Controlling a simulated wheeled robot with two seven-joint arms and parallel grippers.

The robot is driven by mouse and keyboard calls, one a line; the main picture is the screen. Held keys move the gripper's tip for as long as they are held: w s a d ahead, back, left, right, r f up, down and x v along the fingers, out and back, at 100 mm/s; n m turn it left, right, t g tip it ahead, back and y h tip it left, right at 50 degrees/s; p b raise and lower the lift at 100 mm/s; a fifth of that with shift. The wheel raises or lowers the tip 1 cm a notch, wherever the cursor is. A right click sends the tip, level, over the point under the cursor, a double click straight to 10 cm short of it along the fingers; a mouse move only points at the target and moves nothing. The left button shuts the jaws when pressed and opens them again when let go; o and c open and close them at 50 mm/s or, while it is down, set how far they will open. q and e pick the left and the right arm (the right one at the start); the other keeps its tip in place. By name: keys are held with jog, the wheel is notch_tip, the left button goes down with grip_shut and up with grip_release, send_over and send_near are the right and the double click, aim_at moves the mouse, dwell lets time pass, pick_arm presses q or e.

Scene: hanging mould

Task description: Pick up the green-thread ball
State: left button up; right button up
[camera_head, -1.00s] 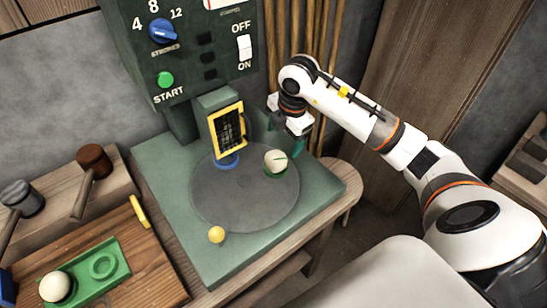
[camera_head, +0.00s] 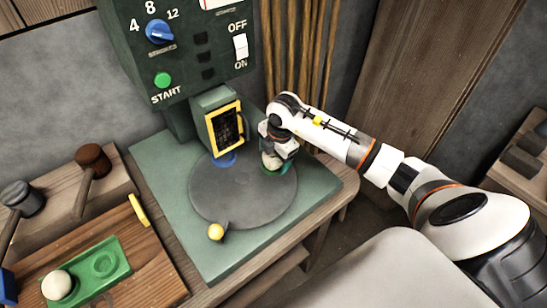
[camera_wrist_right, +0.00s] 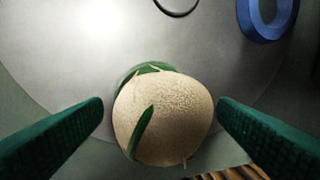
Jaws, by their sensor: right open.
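The green-thread ball (camera_wrist_right: 163,116) is a cream ball with a green thread on it. It sits on a green ring (camera_wrist_right: 146,68) on the grey disc. In the head view the ball (camera_head: 271,161) is partly hidden under my right gripper (camera_head: 277,152). In the right wrist view my right gripper (camera_wrist_right: 160,125) is open, with one dark green finger on each side of the ball and a gap on both sides. My left gripper is out of view.
A blue ring (camera_wrist_right: 265,18) lies near the yellow-framed panel (camera_head: 225,128). A green tray (camera_head: 85,275) at left holds another cream ball (camera_head: 57,285).

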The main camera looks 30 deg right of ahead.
jog(key=c, duration=1.1)
jog(key=shift+r, duration=0.1)
